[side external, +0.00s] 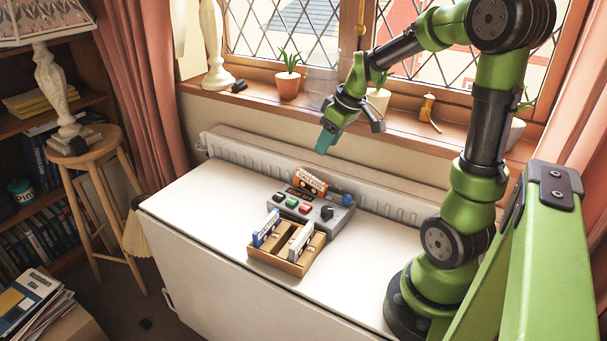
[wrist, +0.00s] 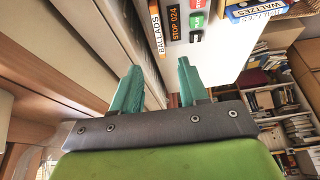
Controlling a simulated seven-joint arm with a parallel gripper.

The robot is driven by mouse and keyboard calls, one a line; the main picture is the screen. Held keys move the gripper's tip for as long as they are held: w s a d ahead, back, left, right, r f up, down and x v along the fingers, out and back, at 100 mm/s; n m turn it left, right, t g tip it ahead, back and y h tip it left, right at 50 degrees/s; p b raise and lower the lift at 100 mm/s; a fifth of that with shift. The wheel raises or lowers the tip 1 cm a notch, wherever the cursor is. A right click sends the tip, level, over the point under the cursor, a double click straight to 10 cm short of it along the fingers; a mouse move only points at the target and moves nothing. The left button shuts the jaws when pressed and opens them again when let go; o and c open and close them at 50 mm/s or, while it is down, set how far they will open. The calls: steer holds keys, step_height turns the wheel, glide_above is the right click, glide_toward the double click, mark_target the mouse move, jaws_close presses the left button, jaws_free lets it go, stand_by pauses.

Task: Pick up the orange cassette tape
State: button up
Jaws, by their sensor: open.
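The orange cassette tape (side external: 311,182) stands tilted at the back of a grey tape player (side external: 322,214) on the white desk. In the wrist view, the orange cassette (wrist: 157,33) shows its lettered edge at the top, beside the player's dark display. My gripper (side external: 326,139) is above and behind the cassette, near the window sill, apart from it. In the wrist view, the two teal fingers of my gripper (wrist: 161,82) are spread with nothing between them.
A wooden rack (side external: 290,267) in front of the player holds a blue cassette (side external: 266,228) and a white cassette (side external: 301,242). A radiator (side external: 270,157) runs behind the desk. Potted plants (side external: 288,85) stand on the sill. The desk's left side is clear.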

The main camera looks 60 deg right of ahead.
mark_target(311, 176)
steer(key=x, duration=1.3)
steer(key=shift+w+d+f, duration=0.1)
steer(key=shift+f, duration=0.25)
jaws_close()
stand_by(0.4)
